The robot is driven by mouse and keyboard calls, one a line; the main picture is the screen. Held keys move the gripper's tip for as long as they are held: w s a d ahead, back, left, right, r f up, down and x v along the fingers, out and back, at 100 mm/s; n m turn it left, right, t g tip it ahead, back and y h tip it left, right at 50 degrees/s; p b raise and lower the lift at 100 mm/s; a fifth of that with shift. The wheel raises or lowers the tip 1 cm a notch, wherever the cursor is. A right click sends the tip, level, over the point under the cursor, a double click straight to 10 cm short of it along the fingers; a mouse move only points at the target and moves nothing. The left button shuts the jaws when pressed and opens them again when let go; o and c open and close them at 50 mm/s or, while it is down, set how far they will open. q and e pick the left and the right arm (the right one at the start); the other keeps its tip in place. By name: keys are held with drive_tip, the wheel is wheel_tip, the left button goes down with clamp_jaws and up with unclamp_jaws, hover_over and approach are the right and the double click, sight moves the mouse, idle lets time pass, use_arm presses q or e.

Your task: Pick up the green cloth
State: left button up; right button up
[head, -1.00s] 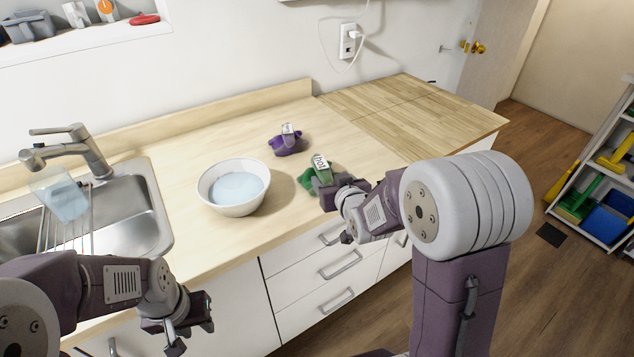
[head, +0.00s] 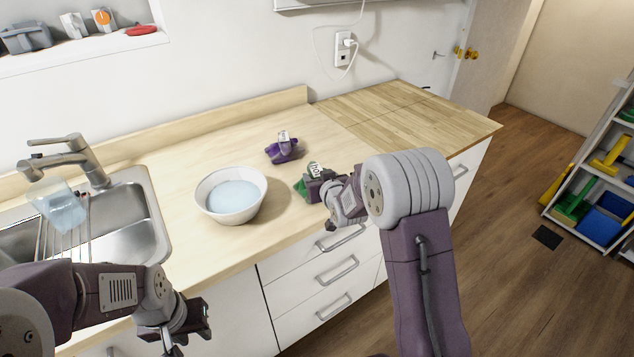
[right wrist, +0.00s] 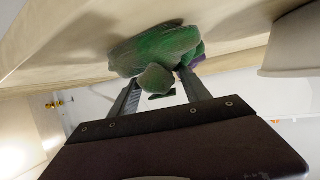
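The green cloth (head: 300,189) lies crumpled on the counter, right of the white bowl. A small white tag marked "hot" (head: 315,170) stands at it. My right gripper (head: 314,188) is at the cloth and hides most of it in the head view. In the right wrist view, the fingers of my right gripper (right wrist: 160,92) are spread, with part of the green cloth (right wrist: 155,48) between and beyond their tips. They do not look closed on it. My left gripper (head: 188,325) appears open and empty, in front of the counter below the sink.
A white bowl (head: 232,215) of bluish liquid stands left of the cloth. A purple cloth (head: 282,151) with a tag lies behind it. The sink (head: 130,225) with a rack and a bluish translucent container (head: 62,208) is at the left. The wooden counter at back right is clear.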

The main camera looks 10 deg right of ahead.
clamp_jaws()
wheel_tip(320, 180, up, 28)
drive_tip(key=p, duration=1)
